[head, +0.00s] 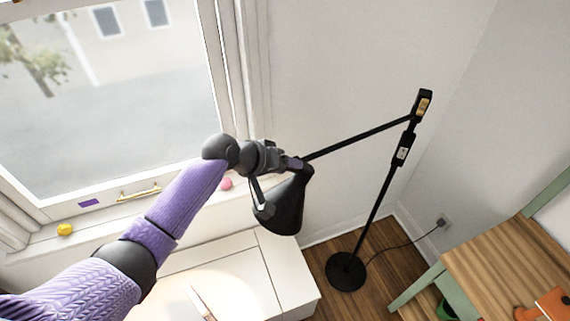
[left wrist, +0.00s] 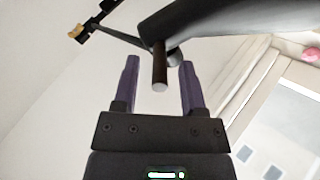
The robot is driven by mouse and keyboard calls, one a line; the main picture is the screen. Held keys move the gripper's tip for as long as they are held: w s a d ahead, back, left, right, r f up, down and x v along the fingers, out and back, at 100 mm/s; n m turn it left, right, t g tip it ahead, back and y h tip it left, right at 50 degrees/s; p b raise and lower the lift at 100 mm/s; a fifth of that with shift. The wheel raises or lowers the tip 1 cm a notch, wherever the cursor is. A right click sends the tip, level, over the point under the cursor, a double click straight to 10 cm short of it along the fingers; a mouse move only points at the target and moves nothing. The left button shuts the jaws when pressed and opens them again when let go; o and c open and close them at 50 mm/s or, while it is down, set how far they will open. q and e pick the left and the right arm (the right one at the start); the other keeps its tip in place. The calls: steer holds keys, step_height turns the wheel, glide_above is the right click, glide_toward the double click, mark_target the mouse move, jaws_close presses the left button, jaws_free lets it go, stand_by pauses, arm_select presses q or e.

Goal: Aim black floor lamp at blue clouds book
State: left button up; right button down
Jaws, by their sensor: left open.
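The black floor lamp stands on a round base (head: 345,272) in the corner, its slanted pole carrying a long arm. Its black cone shade (head: 284,208) hangs at the arm's left end, opening downward over the white bench. My left gripper (head: 279,181) is at the top of the shade, open. In the left wrist view, a dark rod on the lamp head (left wrist: 160,68) sits between the two spread purple fingers, with visible gaps on both sides. A thin, pale book-like object (head: 201,304) lies at the bench's front; its cover cannot be made out, so I cannot tell whether it is the blue clouds book.
The white bench (head: 262,262) is below the window. A pink ball (head: 226,183), a purple piece (head: 89,203) and a yellow object (head: 65,229) are on the sill. A wooden table (head: 505,262) stands at right. The lamp's cord runs to a wall socket (head: 442,221).

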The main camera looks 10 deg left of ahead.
arm_select(q)
steer(key=v, duration=1)
